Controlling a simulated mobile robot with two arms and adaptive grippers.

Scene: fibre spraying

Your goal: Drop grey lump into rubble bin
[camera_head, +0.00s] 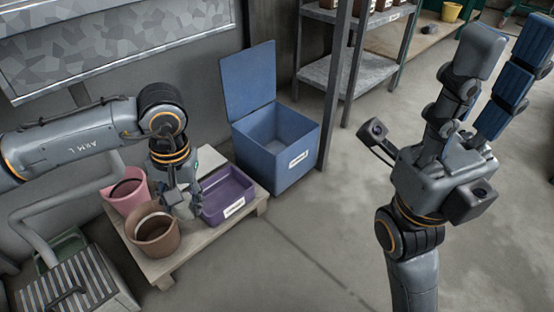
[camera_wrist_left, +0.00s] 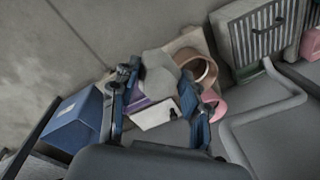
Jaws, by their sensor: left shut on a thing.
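My left gripper (camera_head: 178,205) hangs above the low pallet, between the brown bucket and the purple bin. It is shut on a grey lump, which shows between the fingers in the left wrist view (camera_wrist_left: 158,72); the fingers partly hide it. A purple bin (camera_head: 240,205) with a white label stands just right of the gripper. A blue bin (camera_head: 290,150) with its lid raised and a white label stands further back. The labels are too small to read, so I cannot tell which is the rubble bin. My right gripper (camera_head: 508,45) is raised, open and empty.
A brown bucket (camera_head: 152,240) and a pink bucket (camera_head: 125,200) share the wooden pallet (camera_head: 190,248) with the purple bin. A grey slatted unit (camera_head: 80,285) stands at lower left. A metal shelf (camera_head: 350,75) stands at the back. The middle floor is clear.

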